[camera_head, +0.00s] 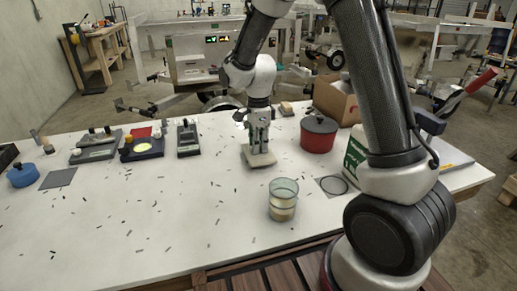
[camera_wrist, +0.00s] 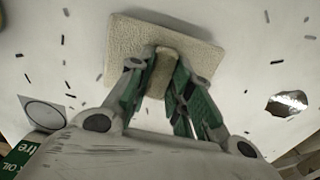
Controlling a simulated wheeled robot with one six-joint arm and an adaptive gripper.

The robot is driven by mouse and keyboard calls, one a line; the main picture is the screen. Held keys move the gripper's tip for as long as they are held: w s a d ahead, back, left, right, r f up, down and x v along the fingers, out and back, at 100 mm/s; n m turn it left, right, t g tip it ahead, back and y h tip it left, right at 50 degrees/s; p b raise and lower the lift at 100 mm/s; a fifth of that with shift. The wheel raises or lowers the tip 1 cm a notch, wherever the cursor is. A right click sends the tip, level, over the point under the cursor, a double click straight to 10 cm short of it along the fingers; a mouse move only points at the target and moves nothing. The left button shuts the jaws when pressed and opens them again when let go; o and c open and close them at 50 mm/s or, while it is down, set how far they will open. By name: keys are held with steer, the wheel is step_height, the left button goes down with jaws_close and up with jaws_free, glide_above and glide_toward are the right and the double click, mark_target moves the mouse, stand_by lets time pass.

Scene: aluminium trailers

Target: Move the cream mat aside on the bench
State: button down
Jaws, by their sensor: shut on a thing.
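My gripper (camera_head: 259,147) points down over the mat. In the wrist view my gripper (camera_wrist: 163,66) has its fingertips closed on a raised cream part of the mat. I cannot tell whether the mat is touching the bench or slightly above it.
A glass jar (camera_head: 283,200) stands in front, right of the mat. A red pot (camera_head: 319,134) and a cardboard box (camera_head: 336,100) stand behind on the right. Dark devices (camera_head: 188,138) and a blue pot (camera_head: 22,174) are left. Small dark bits litter the otherwise clear front left.

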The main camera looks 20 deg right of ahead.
steer(key=shift+f, duration=0.85)
steer(key=c, duration=1.3)
jaws_free()
steer(key=shift+f, duration=0.1)
step_height(320, 180, up, 12)
